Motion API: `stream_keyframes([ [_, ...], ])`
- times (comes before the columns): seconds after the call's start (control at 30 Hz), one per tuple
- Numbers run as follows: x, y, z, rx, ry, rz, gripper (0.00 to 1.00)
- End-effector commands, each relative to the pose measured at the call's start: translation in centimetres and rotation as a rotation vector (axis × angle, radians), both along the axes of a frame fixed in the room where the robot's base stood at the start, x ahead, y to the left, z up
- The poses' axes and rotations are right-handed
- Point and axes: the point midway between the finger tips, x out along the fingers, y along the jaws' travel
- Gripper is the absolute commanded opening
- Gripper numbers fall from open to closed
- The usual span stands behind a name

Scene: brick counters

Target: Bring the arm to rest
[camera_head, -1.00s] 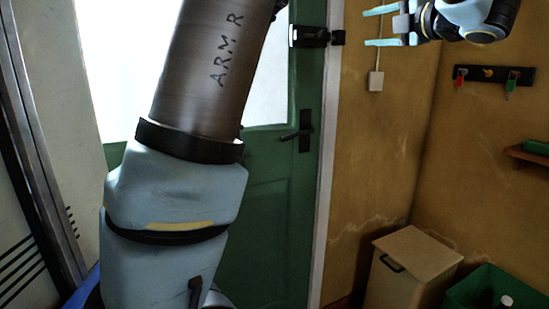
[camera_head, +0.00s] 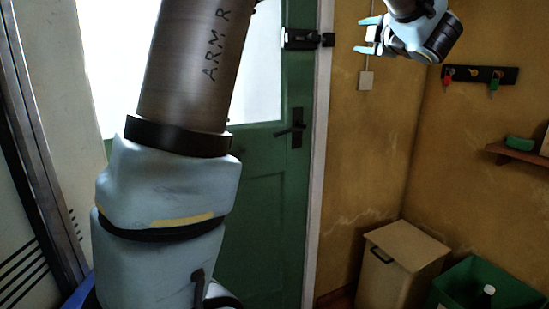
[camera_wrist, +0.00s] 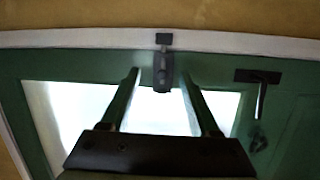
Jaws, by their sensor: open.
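My gripper (camera_head: 366,35) is at the upper right of the head view, in front of the ochre wall. Its two pale blue fingers point left, towards the door side. They stand apart with nothing between them. In the wrist view my gripper (camera_wrist: 159,82) shows both fingers spread, with a dark latch (camera_wrist: 163,68) on the green door seen beyond and between them. My arm (camera_head: 165,180) fills the left middle of the head view and hides part of the door.
The green door (camera_head: 260,220) with a bright pane has a dark handle (camera_head: 296,128) and a latch (camera_head: 305,39). A key rack (camera_head: 478,73) and a shelf (camera_head: 515,153) are on the right wall. A beige bin (camera_head: 405,262) and green crate (camera_head: 500,272) stand below.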

Motion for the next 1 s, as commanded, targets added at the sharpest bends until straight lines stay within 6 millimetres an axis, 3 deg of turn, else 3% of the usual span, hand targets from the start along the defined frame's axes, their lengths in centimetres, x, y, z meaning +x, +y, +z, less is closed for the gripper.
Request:
stream_keyframes([
  [0.17, 2.8, 1.2, -2.5, 0.218, 0.057, -0.142, 0.62],
  [0.23, 3.7, 2.0, -4.5, 0.339, 0.105, -0.218, 0.62],
  [0.33, 4.3, 4.2, -9.2, 0.551, 0.225, -0.357, 0.62],
  [0.43, 3.1, 7.5, -15.3, 0.759, 0.389, -0.505, 0.62],
  [0.57, -0.6, 12.4, -22.5, 0.962, 0.614, -0.684, 0.62],
  [0.7, -6.4, 18.2, -28.7, 1.11, 0.854, -0.866, 0.62],
  [0.8, -11.0, 22.0, -31.7, 1.178, 1.011, -0.987, 0.62],
  [1.0, -18.1, 27.1, -34.8, 1.237, 1.232, -1.164, 0.62],
])
